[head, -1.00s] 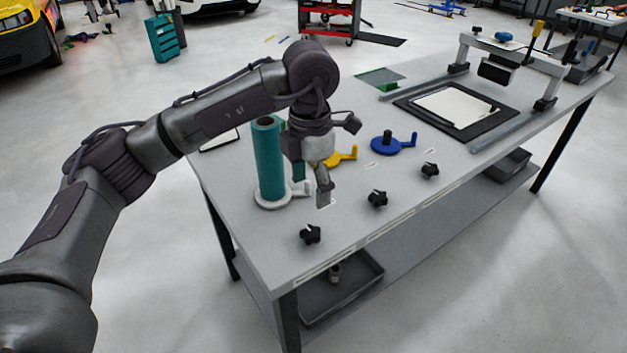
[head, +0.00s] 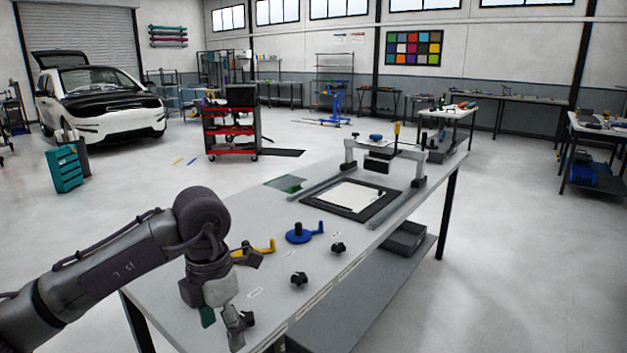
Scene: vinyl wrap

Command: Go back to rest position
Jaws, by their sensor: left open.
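My left gripper (head: 223,317) points down over the near left part of the grey worktable (head: 349,228), in the lower left of the head view. It is open, with no object visible between its fingers. A small teal patch (head: 207,316) shows beside its fingers; I cannot tell whether it belongs to the teal roll, which is otherwise hidden. My left arm (head: 112,272) comes in from the left, bent at the wrist. My right gripper is out of view.
A yellow holder (head: 265,248) and a blue holder (head: 298,237) lie beyond the gripper. Open floor (head: 530,270) lies to the right.

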